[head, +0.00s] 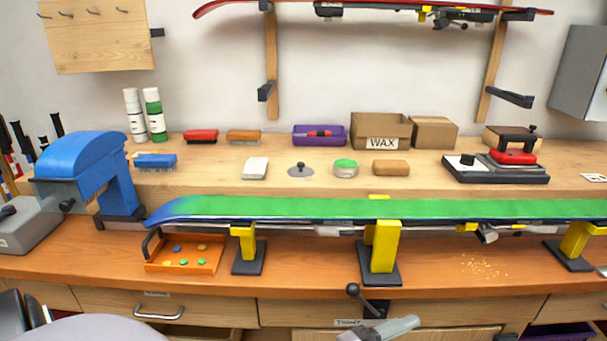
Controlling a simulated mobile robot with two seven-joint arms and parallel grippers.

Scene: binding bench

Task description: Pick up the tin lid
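The tin lid (300,170) looks like a small flat grey disc with a dark knob on top. It lies on the raised back shelf of the bench, with nothing touching it. A small round tin (345,168) with a green top stands just to its right. Dark parts at the bottom left corner (24,316) look like my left gripper, cut off by the picture edge; I cannot tell whether it is open. It is far from the lid. I do not see my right gripper.
A white block (256,168) lies left of the lid and a brown block (390,168) lies beyond the tin. A green ski (400,209) on yellow vises (380,248) runs across the bench in front. An orange tray (186,266) holds several coloured pieces.

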